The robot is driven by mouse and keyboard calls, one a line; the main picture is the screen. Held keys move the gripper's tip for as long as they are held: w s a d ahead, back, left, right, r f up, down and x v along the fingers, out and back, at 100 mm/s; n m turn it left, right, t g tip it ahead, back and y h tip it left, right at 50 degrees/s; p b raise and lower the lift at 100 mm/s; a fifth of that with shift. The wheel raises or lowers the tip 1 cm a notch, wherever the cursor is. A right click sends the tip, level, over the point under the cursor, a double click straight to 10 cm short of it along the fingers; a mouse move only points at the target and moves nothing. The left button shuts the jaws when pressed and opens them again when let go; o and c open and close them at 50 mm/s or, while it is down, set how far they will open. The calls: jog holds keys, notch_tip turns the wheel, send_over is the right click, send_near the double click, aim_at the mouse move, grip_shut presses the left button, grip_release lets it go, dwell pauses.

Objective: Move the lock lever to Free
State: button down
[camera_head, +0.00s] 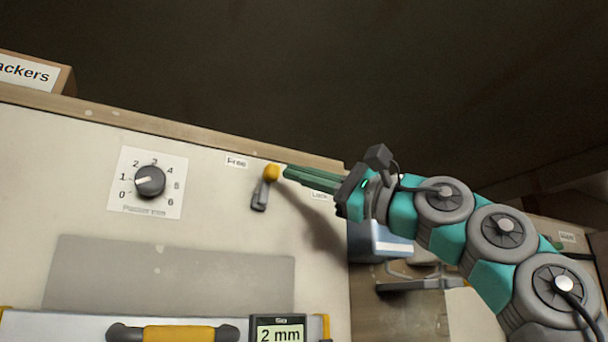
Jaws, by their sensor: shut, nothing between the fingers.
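The lock lever (261,190) is a grey arm with a yellow knob (271,172) on the pale panel. It points up and slightly right, between the label "Free" (236,161) at its upper left and the label "Lock" (320,196) at its right. My gripper (286,172) comes in from the right with its green fingers shut and empty. Its tips are right beside the knob on its right side; I cannot tell whether they touch it.
A dial (150,181) numbered 0 to 6 is left of the lever. Below are a grey plate (170,275), a yellow-and-black handle (178,334) and a display reading 2 mm (281,332). A cardboard box (36,75) stands upper left. The panel left of the lever is clear up to the dial.

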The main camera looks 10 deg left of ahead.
jog(key=shift+s+a+r, duration=0.1)
jog(key=shift+a+r, duration=0.15)
jog(key=shift+r, duration=0.05)
dwell(0.6)
